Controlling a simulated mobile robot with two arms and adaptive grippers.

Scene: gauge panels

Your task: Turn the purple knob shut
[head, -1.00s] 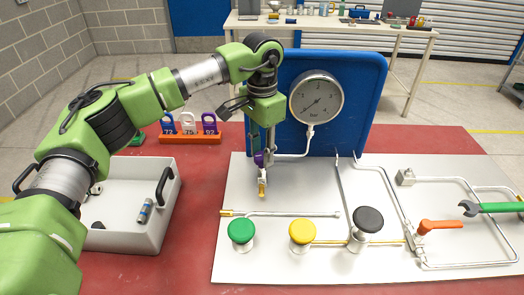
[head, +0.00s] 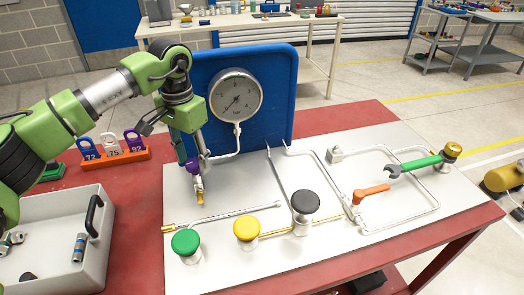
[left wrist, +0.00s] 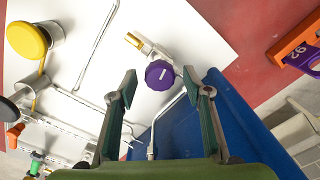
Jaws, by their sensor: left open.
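The purple knob (head: 192,164) sits on a small valve with a brass end (head: 200,197), at the left of the pale panel (head: 240,190). In the left wrist view the knob (left wrist: 160,74) is round, with a white mark on its face. My left gripper (head: 188,150) is over the knob, pointing down. Its two fingers (left wrist: 169,88) are open. The knob shows between and just past the fingertips, with gaps on both sides; the wrist view shows no touch. In the head view the fingers partly cover the knob. My right gripper is in neither view.
A round gauge (head: 236,95) stands on a blue backboard (head: 279,100) beside the gripper. Green (head: 186,242), yellow (head: 247,228) and black (head: 305,202) knobs stand in front. A grey bin (head: 100,250) is at left.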

